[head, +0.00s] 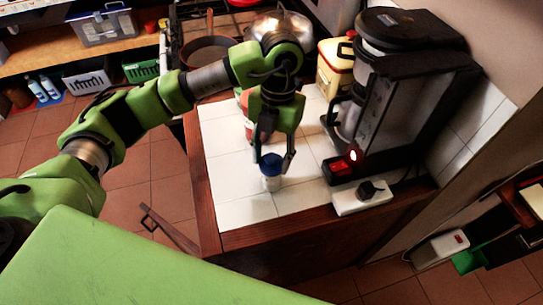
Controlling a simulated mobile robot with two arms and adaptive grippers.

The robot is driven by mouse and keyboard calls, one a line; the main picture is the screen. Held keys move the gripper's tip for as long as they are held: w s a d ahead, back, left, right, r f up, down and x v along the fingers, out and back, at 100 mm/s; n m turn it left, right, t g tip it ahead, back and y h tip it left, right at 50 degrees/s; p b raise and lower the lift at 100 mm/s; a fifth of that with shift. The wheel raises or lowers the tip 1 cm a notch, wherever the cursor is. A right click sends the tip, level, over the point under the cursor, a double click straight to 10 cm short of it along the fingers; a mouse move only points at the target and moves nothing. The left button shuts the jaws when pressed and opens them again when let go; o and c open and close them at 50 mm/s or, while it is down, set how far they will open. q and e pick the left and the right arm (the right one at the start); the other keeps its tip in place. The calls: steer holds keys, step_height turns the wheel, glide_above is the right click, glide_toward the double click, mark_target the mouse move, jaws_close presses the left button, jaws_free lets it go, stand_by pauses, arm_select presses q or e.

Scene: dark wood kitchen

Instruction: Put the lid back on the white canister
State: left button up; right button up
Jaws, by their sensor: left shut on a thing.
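A small white canister (271,184) stands on the white tiled counter, near its front edge. A blue lid (271,161) is directly over the canister's mouth. I cannot tell whether it is seated or just above the rim. My left gripper (273,164) points down over the canister, with its fingers on either side of the blue lid, shut on it. The gripper partly hides the lid. My right gripper is not in view.
A coffee machine (411,100) with a lit red switch stands to the right. A power strip (361,198) lies in front of it. A red container (246,103) is partly hidden behind my left gripper. A pan (209,53) sits on the stove behind. The counter's left front tiles are clear.

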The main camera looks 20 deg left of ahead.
arm_select(q)
steer(key=o, duration=1)
steer(key=shift+o, duration=0.2)
steer(key=o, duration=0.4)
steer(key=shift+r, duration=0.2)
steer(key=shift+r+p, duration=2.05)
steer(key=shift+r, duration=1.3)
steer(key=shift+c, duration=0.3)
